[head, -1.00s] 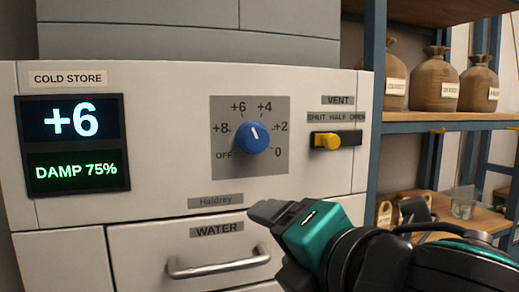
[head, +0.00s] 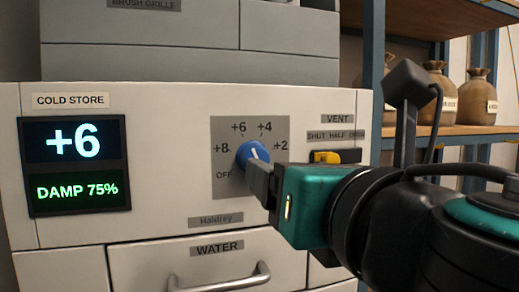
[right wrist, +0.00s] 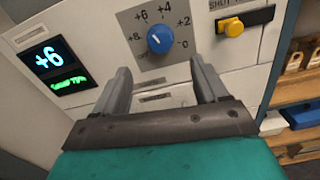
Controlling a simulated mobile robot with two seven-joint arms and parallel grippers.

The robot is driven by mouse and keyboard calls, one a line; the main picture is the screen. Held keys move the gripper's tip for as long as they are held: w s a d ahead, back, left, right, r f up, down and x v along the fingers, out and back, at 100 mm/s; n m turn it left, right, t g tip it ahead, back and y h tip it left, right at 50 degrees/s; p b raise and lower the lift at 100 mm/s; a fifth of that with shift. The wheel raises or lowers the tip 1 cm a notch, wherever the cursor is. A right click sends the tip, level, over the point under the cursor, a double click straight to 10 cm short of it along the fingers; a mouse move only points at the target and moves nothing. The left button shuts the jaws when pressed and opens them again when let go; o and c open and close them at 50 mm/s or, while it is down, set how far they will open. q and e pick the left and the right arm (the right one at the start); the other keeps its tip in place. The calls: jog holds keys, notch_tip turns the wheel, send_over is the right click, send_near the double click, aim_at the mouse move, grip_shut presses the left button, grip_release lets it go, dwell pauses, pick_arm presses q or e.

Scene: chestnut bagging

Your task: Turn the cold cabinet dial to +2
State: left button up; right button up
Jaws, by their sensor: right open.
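The blue dial (head: 250,153) sits on a grey scale plate (head: 222,130) marked OFF, +8, +6, +4, +2 and 0. Its white pointer leans up and left, near +6. The display (head: 74,140) reads +6 above DAMP 75%. My right gripper (head: 260,180) is in front of the dial's lower right and hides the 0 mark in the head view. In the right wrist view the right gripper (right wrist: 159,70) is open and empty, and the dial (right wrist: 160,40) shows beyond the gap between its fingers. My left gripper is not in view.
A yellow vent slider (head: 326,157) is right of the dial, partly behind my right arm. A WATER drawer with a metal handle (head: 225,280) is below. Shelves with brown sacks (head: 482,98) stand at the right.

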aim_at(250, 149)
pick_arm(q)
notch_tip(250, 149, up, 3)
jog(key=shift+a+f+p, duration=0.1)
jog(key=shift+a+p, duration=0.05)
jog(key=shift+p, duration=0.95)
pick_arm(e)
jog(key=x, duration=1.1)
jog(key=shift+w, duration=0.35)
jog(key=shift+a+f, duration=0.1)
jog(key=shift+a, duration=0.05)
jog(key=c, duration=1)
